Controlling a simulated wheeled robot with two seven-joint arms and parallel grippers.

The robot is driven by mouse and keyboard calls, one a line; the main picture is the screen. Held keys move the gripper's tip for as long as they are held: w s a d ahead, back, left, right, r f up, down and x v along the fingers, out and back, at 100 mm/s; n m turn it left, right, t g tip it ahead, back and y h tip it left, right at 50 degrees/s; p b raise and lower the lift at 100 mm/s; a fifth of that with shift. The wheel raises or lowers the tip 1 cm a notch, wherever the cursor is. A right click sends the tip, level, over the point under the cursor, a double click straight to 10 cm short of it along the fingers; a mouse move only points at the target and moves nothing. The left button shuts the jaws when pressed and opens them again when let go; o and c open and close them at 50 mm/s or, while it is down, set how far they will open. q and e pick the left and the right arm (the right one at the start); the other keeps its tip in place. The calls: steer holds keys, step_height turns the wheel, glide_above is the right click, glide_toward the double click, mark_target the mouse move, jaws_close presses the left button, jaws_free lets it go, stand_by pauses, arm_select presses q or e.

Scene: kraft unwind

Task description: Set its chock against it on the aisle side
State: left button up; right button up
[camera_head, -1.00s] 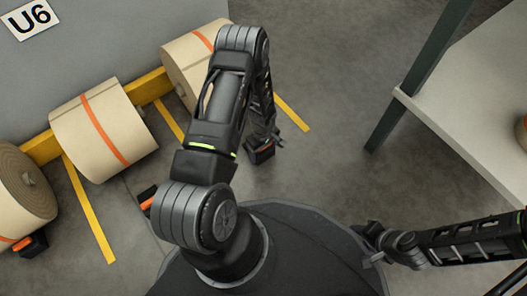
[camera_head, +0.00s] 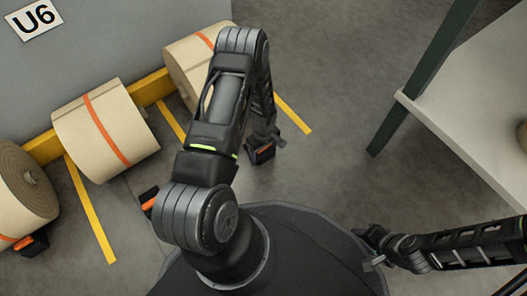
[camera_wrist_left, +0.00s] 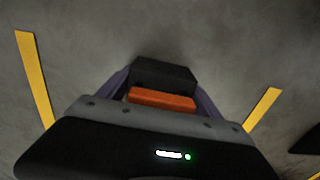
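My left gripper (camera_head: 265,138) is low over the floor, right of the far kraft roll (camera_head: 190,62), which is tan with an orange band and partly hidden by my arm. It is shut on a black chock with an orange part (camera_head: 261,153). In the left wrist view the chock (camera_wrist_left: 163,97) sits between both fingers, apart from any roll. Whether it touches the floor is unclear. My right gripper (camera_head: 376,247) looks open and empty at the lower right, over my base.
A middle roll (camera_head: 105,130) and a left roll (camera_head: 22,190) lie along a yellow rail (camera_head: 150,86). Other chocks lie by the left roll (camera_head: 33,245) and beside my arm (camera_head: 148,198). Yellow lines (camera_head: 90,210) mark the floor. A table (camera_head: 450,120) stands right. Floor between is clear.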

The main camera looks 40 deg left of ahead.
arm_select(q)
steer(key=o, duration=0.5)
steer(key=shift+c, duration=0.2)
step_height(320, 180, up, 8)
steer(key=p, duration=0.4)
steer(key=shift+f, duration=0.1)
